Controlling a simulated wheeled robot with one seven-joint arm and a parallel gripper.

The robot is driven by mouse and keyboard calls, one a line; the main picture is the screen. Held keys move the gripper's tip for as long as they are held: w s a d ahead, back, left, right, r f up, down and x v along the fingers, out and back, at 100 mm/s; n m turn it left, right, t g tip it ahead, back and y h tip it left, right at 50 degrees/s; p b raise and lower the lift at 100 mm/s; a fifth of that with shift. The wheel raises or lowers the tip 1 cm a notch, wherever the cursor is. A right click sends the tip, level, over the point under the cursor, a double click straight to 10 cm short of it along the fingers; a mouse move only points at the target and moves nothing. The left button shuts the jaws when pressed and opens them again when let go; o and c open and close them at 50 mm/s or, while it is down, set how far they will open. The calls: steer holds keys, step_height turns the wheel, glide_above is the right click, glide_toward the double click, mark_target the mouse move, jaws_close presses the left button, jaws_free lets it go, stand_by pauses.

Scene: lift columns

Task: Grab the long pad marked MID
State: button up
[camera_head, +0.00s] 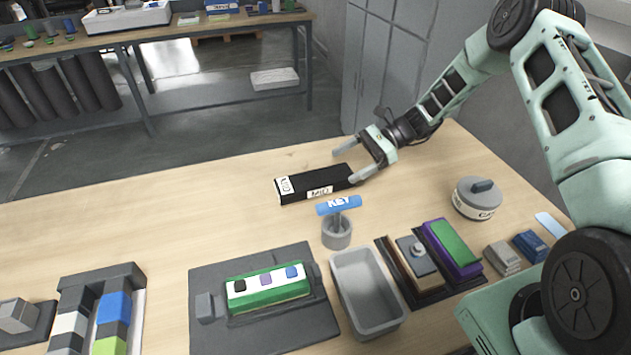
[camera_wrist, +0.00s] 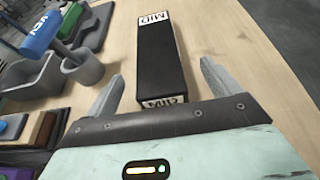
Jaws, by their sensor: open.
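The long black pad (camera_head: 318,185) lies flat on the wooden table, with white labels on its end and side. In the wrist view, the pad (camera_wrist: 160,58) runs away from me, and the label on its far end reads MID. My gripper (camera_head: 346,167) is open at the pad's right end. In the wrist view, my gripper (camera_wrist: 163,72) has one finger on each side of the pad, with visible gaps to both. The pad's near end is close to the palm. I cannot tell the height of the fingers above the table.
A blue KEY piece (camera_head: 339,204) stands in a grey cup (camera_head: 337,232) in front of the pad. A grey lidded pot (camera_head: 476,198) is to the right. A grey tray (camera_head: 366,290) and a green block (camera_head: 268,289) are nearer. The table left of the pad is clear.

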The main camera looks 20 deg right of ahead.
mark_target(327, 175)
steer(key=p+x, duration=0.1)
steer(key=x, duration=0.1)
steer(key=p+x, duration=0.1)
steer(key=x, duration=0.2)
steer(key=shift+s+a, duration=0.15)
steer(key=shift+s, duration=0.1)
steer(key=c, duration=1.1)
steer(key=shift+r, duration=0.1)
steer(key=shift+c, duration=1.3)
